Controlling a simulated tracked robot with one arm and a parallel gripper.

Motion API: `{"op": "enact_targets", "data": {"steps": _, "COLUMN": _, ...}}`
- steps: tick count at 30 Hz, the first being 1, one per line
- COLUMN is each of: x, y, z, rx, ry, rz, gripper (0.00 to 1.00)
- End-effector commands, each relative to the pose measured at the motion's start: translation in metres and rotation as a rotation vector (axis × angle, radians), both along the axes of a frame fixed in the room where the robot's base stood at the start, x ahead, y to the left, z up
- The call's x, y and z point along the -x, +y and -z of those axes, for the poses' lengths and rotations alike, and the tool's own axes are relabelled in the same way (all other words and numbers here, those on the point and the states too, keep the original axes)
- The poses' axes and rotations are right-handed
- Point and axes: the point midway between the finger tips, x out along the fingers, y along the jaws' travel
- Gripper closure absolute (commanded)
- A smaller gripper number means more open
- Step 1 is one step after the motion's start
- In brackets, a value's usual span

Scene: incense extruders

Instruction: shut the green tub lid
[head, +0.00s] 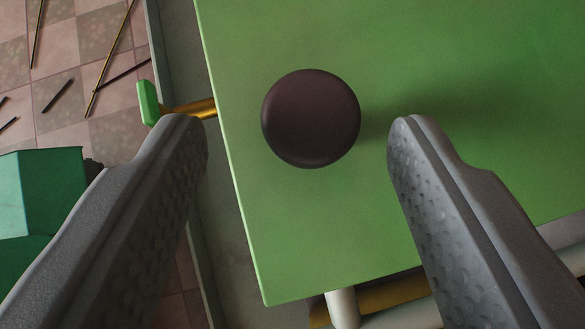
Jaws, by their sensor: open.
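The green lid (470,90) is a flat bright green panel filling the middle and right of the view. A round dark brown knob (310,118) stands on it near its left edge. My gripper (298,125) is open, with one grey finger to the left of the knob and the other to its right. Neither finger touches the knob in the picture. The tub beneath is mostly hidden, and I cannot tell how far the lid is open.
A brass rod with a green end (148,103) sticks out left of the lid. A dark green block (45,190) is at the left. Thin sticks (106,70) lie on the tiled floor (65,45) at upper left. Pale and brass tubes (343,308) show below the lid's lower edge.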

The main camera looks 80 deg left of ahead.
Motion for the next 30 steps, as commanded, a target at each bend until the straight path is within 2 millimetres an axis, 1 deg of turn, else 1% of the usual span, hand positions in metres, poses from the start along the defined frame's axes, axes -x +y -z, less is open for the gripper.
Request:
{"op": "enact_targets", "data": {"steps": 1, "x": 0.0, "y": -0.006, "z": -0.006, "rx": 0.0, "ry": -0.001, "rz": 0.004, "gripper": 0.48}}
{"op": "enact_targets", "data": {"steps": 6, "x": 0.005, "y": -0.024, "z": -0.025, "rx": 0.0, "ry": -0.001, "rz": 0.001, "gripper": 0.48}}
{"op": "enact_targets", "data": {"steps": 12, "x": 0.011, "y": -0.04, "z": -0.042, "rx": 0.0, "ry": 0.002, "rz": -0.001, "gripper": 0.48}}
{"op": "enact_targets", "data": {"steps": 18, "x": 0.013, "y": -0.046, "z": -0.046, "rx": 0.0, "ry": 0.002, "rz": -0.001, "gripper": 0.48}}
{"op": "enact_targets", "data": {"steps": 30, "x": 0.013, "y": -0.045, "z": -0.046, "rx": -0.001, "ry": 0.002, "rz": -0.001, "gripper": 0.48}}
